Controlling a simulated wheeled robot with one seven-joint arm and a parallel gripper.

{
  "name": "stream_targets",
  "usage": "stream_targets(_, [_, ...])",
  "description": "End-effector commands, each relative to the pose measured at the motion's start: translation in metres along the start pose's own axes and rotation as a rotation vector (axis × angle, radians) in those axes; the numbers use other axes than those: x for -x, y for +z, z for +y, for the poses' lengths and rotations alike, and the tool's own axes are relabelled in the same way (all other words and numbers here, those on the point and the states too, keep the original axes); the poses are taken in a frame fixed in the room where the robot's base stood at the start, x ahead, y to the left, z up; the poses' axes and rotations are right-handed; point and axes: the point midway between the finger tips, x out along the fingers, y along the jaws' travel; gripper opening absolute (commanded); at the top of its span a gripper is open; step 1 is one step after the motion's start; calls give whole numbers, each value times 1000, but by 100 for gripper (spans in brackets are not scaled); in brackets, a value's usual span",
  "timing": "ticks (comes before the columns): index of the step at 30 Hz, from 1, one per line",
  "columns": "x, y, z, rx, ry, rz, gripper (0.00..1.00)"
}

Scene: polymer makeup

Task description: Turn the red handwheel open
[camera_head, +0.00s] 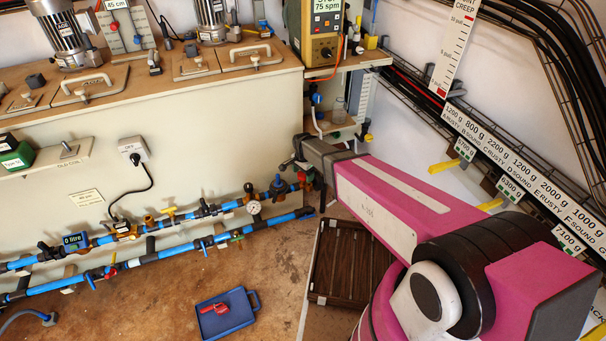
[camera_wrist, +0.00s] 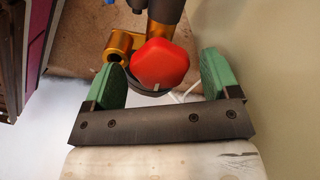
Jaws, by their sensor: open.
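The red handwheel (camera_wrist: 160,65) shows in the wrist view as a rounded red knob with a small white mark at its lower edge. It sits on a dark collar beside a brass fitting (camera_wrist: 122,45). My gripper (camera_wrist: 161,78) is open, its two green fingers on either side of the knob in the picture. A gap shows on both sides, and I cannot tell the depth between fingers and knob. In the head view, a small red part (camera_head: 302,177) shows at the right end of the upper blue pipe, beside my gripper (camera_head: 298,163), which is partly hidden.
Two blue pipes (camera_head: 230,206) with several small valves and a gauge (camera_head: 254,207) run along the cream tank wall (camera_head: 200,130). A blue tray (camera_head: 225,318) with a red item lies on the brown floor. A dark slatted crate (camera_head: 335,265) stands beside my arm.

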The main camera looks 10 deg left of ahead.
Motion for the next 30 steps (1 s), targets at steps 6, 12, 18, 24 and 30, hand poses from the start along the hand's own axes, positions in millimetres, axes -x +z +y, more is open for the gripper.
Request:
stream_targets(6, [-3,0,0,0,0,0,81])
stream_targets(12, [-3,0,0,0,0,0,55])
stream_targets(18, [-2,0,0,1,0,0,33])
stream_targets(24, [-2,0,0,27,0,0,33])
stream_targets(30, [-2,0,0,119,0,0,33])
